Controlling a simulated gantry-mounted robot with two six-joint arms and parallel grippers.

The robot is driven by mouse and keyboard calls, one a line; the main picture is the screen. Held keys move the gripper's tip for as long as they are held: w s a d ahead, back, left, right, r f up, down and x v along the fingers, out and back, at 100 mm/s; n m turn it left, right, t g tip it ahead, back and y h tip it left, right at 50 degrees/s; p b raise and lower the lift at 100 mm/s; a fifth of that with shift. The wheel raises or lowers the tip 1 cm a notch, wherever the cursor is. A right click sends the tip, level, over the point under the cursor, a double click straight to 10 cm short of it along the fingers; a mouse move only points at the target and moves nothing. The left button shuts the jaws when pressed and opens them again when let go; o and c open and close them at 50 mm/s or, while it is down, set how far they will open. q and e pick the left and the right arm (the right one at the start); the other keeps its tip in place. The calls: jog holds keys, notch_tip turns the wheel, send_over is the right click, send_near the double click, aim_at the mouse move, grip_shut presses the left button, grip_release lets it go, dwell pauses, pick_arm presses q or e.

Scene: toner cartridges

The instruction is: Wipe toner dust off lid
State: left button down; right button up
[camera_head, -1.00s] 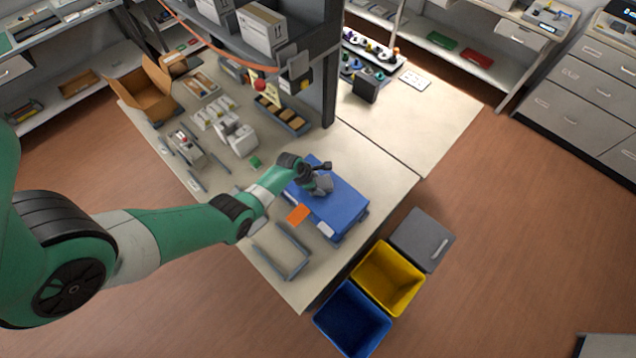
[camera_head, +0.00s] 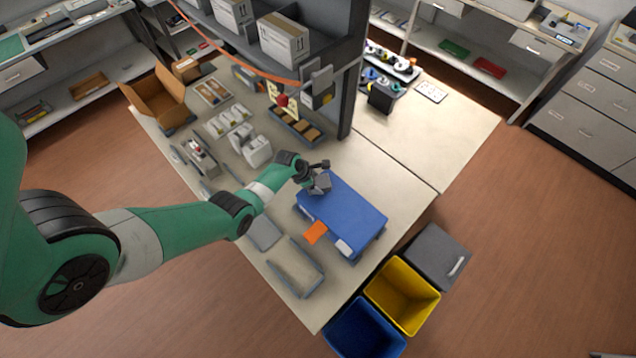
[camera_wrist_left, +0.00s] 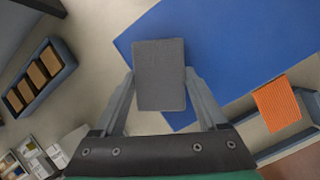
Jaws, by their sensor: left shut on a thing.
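The blue lid (camera_head: 347,213) is a broad flat panel on the workbench; it also shows in the left wrist view (camera_wrist_left: 225,45). My left gripper (camera_wrist_left: 160,78) is shut on a dark grey rectangular pad (camera_wrist_left: 160,70), with one finger on each side. In the head view my left gripper (camera_head: 316,180) is at the lid's upper-left corner. The pad partly overlaps the lid's edge in the wrist view; I cannot tell whether they touch. No toner dust can be made out on the lid. My right gripper is not in view.
An orange cloth (camera_head: 316,232) lies by the lid's near left edge. A grey frame (camera_head: 296,267) lies nearer the bench front. Yellow (camera_head: 402,296) and blue (camera_head: 364,330) bins stand past the bench edge. A shelf post (camera_head: 350,75) rises behind.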

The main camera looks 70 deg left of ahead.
pick_arm(q)
jog(key=r, duration=0.1)
jog(key=r+p, duration=0.1)
jog(key=p, duration=0.1)
jog(key=shift+a+r, duration=0.25)
jog(key=shift+r, duration=0.15)
notch_tip(320, 180, up, 5)
jog(key=p, duration=0.5)
